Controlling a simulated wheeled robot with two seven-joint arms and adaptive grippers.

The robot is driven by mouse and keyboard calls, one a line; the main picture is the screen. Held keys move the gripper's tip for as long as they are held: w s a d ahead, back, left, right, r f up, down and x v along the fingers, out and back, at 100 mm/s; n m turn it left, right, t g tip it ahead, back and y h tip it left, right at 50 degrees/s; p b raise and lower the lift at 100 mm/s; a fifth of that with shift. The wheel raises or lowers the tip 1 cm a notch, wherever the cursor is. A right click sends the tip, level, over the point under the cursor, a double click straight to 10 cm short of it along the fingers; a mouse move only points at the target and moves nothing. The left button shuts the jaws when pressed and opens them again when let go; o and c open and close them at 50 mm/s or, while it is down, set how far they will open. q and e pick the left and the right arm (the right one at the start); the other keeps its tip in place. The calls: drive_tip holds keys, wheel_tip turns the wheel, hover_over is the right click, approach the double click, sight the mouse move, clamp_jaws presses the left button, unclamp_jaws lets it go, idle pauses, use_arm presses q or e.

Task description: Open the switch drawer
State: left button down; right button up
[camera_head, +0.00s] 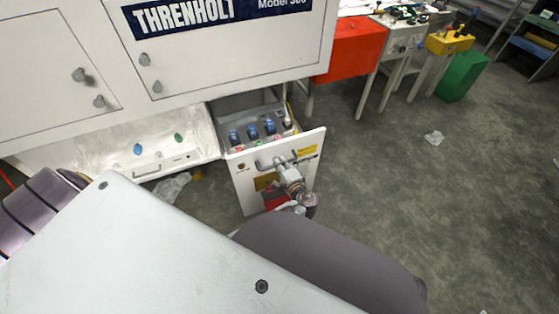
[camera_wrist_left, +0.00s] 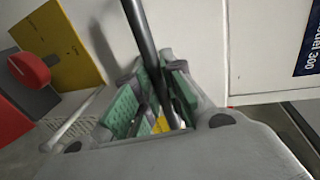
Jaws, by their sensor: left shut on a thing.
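The switch drawer (camera_head: 241,184) stands pulled out from under the white machine in the head view. Its inside shows blue knobs and other small controls on a grey panel (camera_head: 262,130). Its white front carries a bar handle (camera_head: 264,165), yellow labels and a red part. My left gripper (camera_head: 282,166) is at the handle, in front of the drawer. In the left wrist view the dark handle bar (camera_wrist_left: 140,35) runs between the green pads of my left gripper (camera_wrist_left: 162,92), which is shut on it. My right gripper is not in view.
The white machine (camera_head: 205,60) with knobbed doors stands above the drawer. A lowered white panel (camera_head: 200,150) with small knobs is left of it. A red cabinet (camera_head: 350,48), a yellow box (camera_head: 450,43) and a green bin (camera_head: 462,76) stand back right. The floor at right is mostly clear.

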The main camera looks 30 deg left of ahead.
use_arm(q)
drive_tip(key=c, duration=1.5)
unclamp_jaws()
drive_tip(key=shift+r, duration=0.1)
